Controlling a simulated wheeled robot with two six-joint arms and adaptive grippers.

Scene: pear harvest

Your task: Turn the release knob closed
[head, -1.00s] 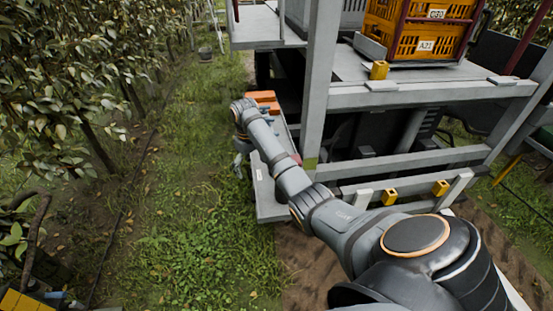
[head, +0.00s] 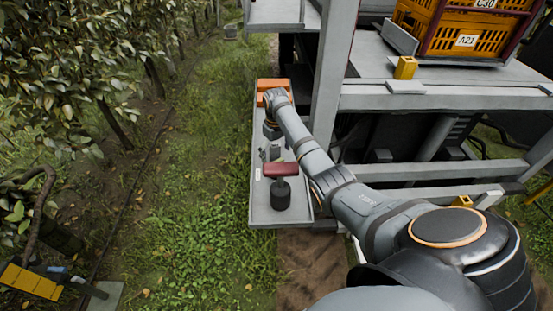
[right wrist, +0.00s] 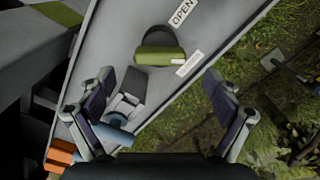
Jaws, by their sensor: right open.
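The release knob has a dark round base and a bar handle. It stands on a grey panel (head: 263,212), where its handle shows dark red in the head view (head: 281,170). In the right wrist view the bar looks olive green (right wrist: 160,57) on a black base, beside an "OPEN" label (right wrist: 182,12) and a smaller unreadable label (right wrist: 190,63). My right gripper (head: 270,152) is over the panel, just beyond the knob. In the right wrist view its fingers (right wrist: 160,82) are spread and empty, with the knob ahead between them, apart from both. My left gripper is out of view.
An orange block (head: 272,87) sits at the panel's far end. A grey-and-blue fitting (right wrist: 125,112) lies near the left finger. Grass is open left.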

